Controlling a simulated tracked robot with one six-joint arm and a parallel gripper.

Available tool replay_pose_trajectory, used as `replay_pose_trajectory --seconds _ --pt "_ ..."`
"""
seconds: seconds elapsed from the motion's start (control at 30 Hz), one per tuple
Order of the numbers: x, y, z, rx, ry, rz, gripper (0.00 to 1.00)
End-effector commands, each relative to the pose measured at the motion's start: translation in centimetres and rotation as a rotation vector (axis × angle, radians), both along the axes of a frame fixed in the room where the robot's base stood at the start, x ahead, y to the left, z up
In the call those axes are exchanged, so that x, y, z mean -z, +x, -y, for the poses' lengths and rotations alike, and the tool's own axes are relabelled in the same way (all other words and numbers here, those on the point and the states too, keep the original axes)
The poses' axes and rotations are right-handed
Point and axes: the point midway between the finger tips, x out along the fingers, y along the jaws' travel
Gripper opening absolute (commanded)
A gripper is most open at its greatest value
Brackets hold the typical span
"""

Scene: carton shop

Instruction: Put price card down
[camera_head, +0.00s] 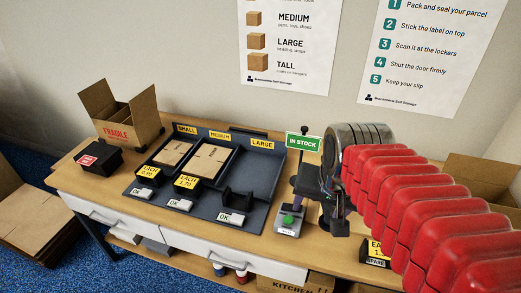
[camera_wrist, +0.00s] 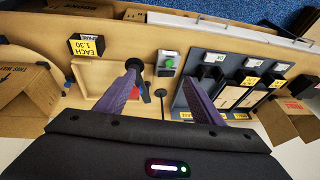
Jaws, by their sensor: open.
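One price card (camera_head: 376,250), a black block with a yellow face, stands on the bench, partly hidden behind my red arm. The wrist view shows this card (camera_wrist: 88,45) reading 1.30, with a spare label beside it. Two other yellow price cards, 0.90 (camera_head: 150,171) and 1.70 (camera_head: 187,182), stand at the small and medium bays of the dark rack (camera_head: 204,204). The large bay has a black holder (camera_head: 237,198) with no yellow card visible. My gripper (camera_wrist: 162,72) is open, with nothing seen between its fingers, above the bench right of the rack.
A green-button device (camera_head: 289,222) and a green in-stock sign (camera_head: 303,142) stand right of the rack. A black box with a red label (camera_head: 98,158) and an open fragile carton (camera_head: 122,117) are on the left. Another carton (camera_head: 480,172) stands at the right.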

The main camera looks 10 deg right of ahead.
Motion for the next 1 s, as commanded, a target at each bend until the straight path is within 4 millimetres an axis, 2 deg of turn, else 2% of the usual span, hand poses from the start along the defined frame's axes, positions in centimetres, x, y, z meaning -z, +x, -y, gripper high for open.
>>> replay_pose_trajectory --seconds 0.03,0.2,0.33,0.5,1.0 --pt "-0.4 -0.5 -1.2 -0.077 -0.021 0.019 0.61" --pt "-1.1 -2.1 -4.5 -0.327 -0.094 0.072 0.61" --pt "-1.3 -3.0 -6.0 -0.458 -0.134 0.1 0.61" --pt "-1.3 -3.4 -6.6 -0.513 -0.153 0.111 0.61" --pt "-1.3 -3.4 -6.5 -0.509 -0.152 0.11 0.61"
